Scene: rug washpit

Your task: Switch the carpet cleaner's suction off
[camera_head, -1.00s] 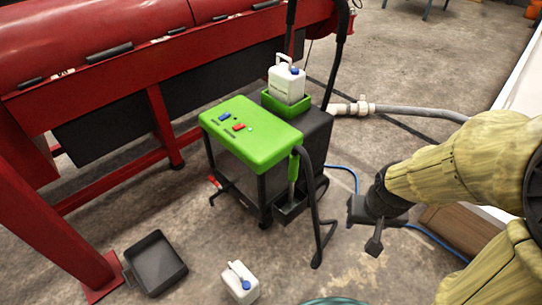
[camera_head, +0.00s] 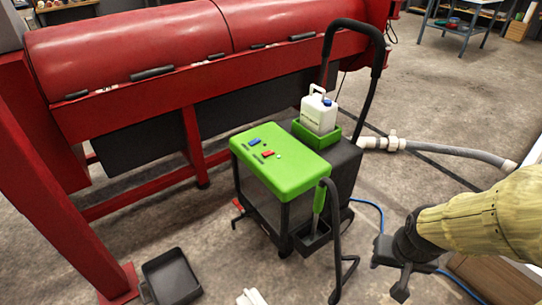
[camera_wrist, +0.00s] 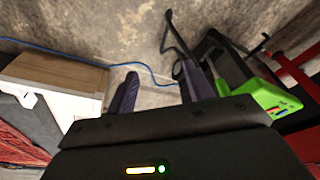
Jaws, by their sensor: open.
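The carpet cleaner (camera_head: 335,165) stands on the concrete floor in the middle of the head view, with a black body and a green top panel (camera_head: 300,178). The panel carries a blue switch (camera_head: 254,142) and a red switch (camera_head: 267,154); their labels are too small to read. The panel also shows at the right of the wrist view (camera_wrist: 262,88), where the switches are small. My gripper (camera_head: 402,288) is right of the cleaner and lower in the picture, apart from it. In the wrist view its two fingers (camera_wrist: 158,92) are spread and nothing is between them.
A white jug (camera_head: 318,114) sits in a green holder on the cleaner. A grey hose (camera_head: 455,152) and a blue cable cross the floor on the right. A black tray (camera_head: 171,278) lies at lower left. A large red machine (camera_head: 150,60) stands behind. A wooden box (camera_wrist: 60,75) is near my gripper.

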